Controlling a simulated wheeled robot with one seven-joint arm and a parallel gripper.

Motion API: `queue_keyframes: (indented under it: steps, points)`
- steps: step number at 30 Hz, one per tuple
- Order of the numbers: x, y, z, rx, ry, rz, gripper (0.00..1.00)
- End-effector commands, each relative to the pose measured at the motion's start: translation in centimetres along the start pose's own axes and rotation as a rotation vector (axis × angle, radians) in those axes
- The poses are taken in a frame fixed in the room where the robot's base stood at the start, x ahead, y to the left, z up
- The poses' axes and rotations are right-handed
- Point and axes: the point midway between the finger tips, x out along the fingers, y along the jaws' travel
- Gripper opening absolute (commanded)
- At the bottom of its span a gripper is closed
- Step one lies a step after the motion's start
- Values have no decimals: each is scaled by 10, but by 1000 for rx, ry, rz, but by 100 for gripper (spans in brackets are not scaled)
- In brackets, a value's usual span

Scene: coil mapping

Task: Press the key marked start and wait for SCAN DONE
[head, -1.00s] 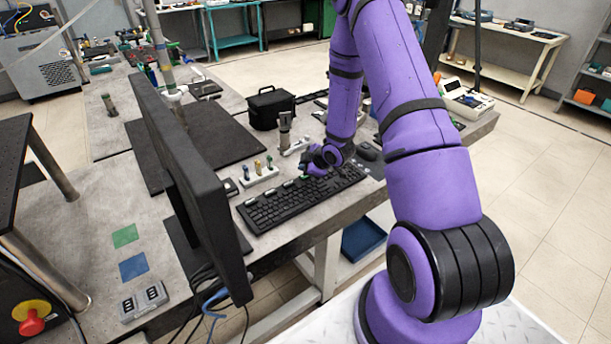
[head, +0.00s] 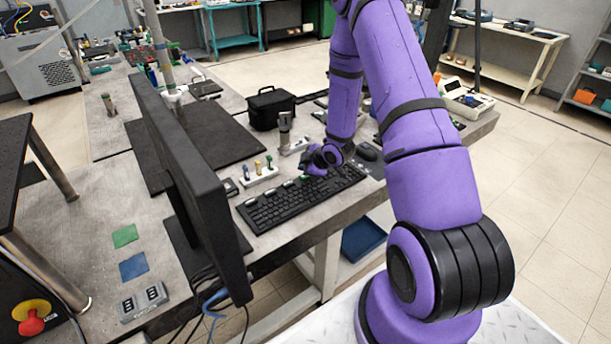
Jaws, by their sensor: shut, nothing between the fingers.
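A black keyboard (head: 278,208) lies on the grey workbench, with a few green-marked keys along its far edge. The key marked start cannot be made out at this size. My gripper (head: 309,171) is at the keyboard's far right part, low over the keys. Its fingers are small and partly hidden by the wrist; it appears shut and empty. I cannot tell whether it touches a key. A monitor (head: 185,185) stands left of the keyboard, seen from its edge, so its screen cannot be read.
A white block with coloured pegs (head: 258,175) stands just behind the keyboard. A black case (head: 271,108) and a grey cylinder (head: 285,127) are farther back. A mouse (head: 367,151) lies right of my gripper. A red emergency button (head: 32,322) is at the lower left.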

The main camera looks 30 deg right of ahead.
Motion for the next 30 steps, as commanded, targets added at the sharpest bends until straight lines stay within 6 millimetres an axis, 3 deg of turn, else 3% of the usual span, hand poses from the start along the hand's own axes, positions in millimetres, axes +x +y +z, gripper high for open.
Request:
queue_keyframes:
  steps: [30]
  points:
    - [7, -5, 5, 0, 0, 0, 0]
